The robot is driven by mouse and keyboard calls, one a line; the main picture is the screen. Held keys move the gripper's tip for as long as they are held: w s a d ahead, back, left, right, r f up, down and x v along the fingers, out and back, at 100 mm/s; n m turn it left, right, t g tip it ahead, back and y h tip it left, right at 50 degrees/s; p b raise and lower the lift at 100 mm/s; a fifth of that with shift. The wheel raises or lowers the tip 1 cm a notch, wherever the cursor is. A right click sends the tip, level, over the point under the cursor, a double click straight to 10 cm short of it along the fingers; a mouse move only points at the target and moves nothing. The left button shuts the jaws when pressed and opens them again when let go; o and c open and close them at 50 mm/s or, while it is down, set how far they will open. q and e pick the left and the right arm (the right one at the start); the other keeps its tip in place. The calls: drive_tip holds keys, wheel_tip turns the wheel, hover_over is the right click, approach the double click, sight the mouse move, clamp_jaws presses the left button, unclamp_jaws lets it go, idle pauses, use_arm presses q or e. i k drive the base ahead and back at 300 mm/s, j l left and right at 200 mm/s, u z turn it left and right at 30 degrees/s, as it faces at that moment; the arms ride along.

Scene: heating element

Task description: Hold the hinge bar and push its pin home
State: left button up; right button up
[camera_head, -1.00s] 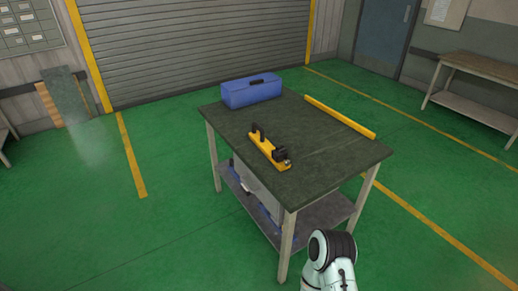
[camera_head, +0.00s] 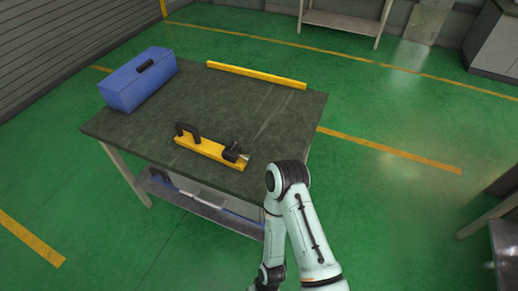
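A yellow bar (camera_head: 207,150) with a black handle (camera_head: 187,130) lies on the dark table top (camera_head: 150,115) near its front edge. At its right end is a black block (camera_head: 233,152) with a small metallic part (camera_head: 244,157) beside it, too small to make out as a pin. An arm of mine comes in from the bottom, right of the bar and in front of the table's near right corner. Neither gripper shows.
A blue toolbox (camera_head: 137,79) stands at the table's left back. A long yellow strip (camera_head: 256,75) lies along the far edge. The table's middle is clear. A bench (camera_head: 342,22) stands at the back; green floor surrounds the table.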

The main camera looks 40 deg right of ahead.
sight(248, 159)
drive_tip(key=i+j+z, duration=0.15)
drive_tip(key=z, duration=0.25)
drive_tip(key=i+j+z, duration=0.2)
drive_tip(key=z, duration=0.25)
drive_tip(key=i+j+z, duration=0.2)
drive_tip(key=z, duration=0.2)
drive_tip(key=j, duration=0.1)
